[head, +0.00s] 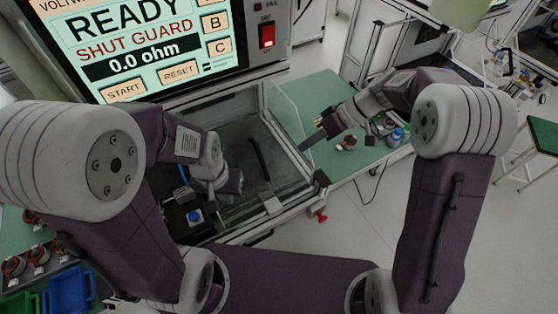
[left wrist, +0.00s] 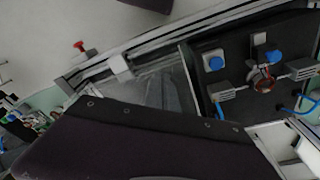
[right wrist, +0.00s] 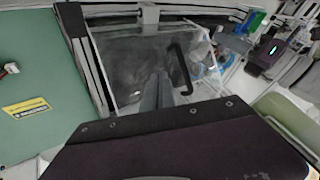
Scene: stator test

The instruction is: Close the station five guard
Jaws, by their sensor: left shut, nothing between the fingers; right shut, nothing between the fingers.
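The guard is a clear pane with a black bar handle (head: 259,159), on the right part of the station's bay in the head view. The handle also shows in the right wrist view (right wrist: 180,68). The left part of the bay is uncovered, with a blue button (head: 195,216). In the left wrist view a copper stator (left wrist: 265,85) sits there between grey clamps. My left gripper (head: 238,183) is shut and empty, low near the fixture, left of the handle. My right gripper (head: 322,122) is shut and empty, right of the handle and apart from it.
The station's screen (head: 140,45) reads READY, SHUT GUARD, 0.0 ohm. A red switch (head: 267,36) is beside it. A green bench (head: 345,165) with small parts lies to the right. Stators (head: 38,254) and a blue bin (head: 70,290) are at lower left.

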